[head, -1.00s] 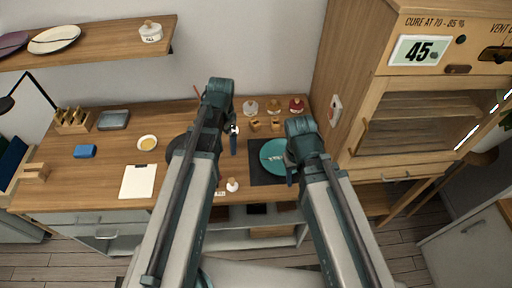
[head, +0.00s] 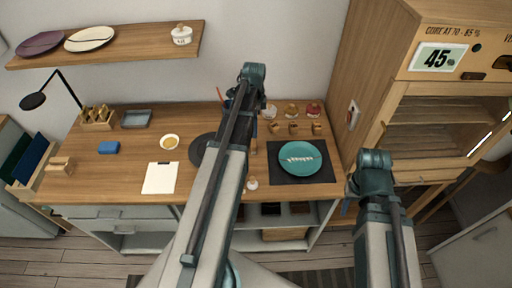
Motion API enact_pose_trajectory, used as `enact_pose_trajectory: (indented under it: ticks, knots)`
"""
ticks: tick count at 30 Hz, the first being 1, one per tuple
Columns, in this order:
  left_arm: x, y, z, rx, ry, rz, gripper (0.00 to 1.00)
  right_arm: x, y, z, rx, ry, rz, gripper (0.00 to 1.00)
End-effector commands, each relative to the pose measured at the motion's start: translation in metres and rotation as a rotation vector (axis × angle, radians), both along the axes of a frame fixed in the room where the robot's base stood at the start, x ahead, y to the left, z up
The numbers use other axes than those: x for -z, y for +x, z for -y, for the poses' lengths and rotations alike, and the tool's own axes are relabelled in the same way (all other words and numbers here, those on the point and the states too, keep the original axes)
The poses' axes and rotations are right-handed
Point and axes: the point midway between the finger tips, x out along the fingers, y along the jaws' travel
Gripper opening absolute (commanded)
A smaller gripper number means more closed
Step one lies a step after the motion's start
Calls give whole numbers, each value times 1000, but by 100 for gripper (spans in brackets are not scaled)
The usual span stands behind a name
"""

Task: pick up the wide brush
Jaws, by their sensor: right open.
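I cannot make out the wide brush for certain. A thin red stick (head: 220,94) shows at the back of the bench, partly hidden by my left arm, and I cannot tell what it belongs to. My right gripper (head: 347,207) is open and empty near the bench's front right corner, right of the teal plate (head: 297,165). My left arm reaches over the middle of the bench, and its gripper (head: 252,146) is mostly hidden behind the arm, so its jaws cannot be read.
The teal plate, with a pale seam pattern, lies on a dark mat (head: 329,175). Several lidded jars (head: 291,111) and small wooden blocks (head: 294,128) stand behind it. A wooden cabinet (head: 385,115) stands right.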

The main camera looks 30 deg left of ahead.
Motion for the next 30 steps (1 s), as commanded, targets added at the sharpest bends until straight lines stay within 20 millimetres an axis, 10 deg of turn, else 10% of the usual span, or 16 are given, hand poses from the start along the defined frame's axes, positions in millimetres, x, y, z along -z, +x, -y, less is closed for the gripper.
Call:
enact_pose_trajectory:
  ticks: [15, 30]
  knots:
    - [75, 0, 0, -1, 0, 0, 100, 75, 0, 0, 2, 0, 0, 50]
    - [94, -1, 0, -1, 0, 0, 100, 94, 0, 0, 2, 0, 0, 50]
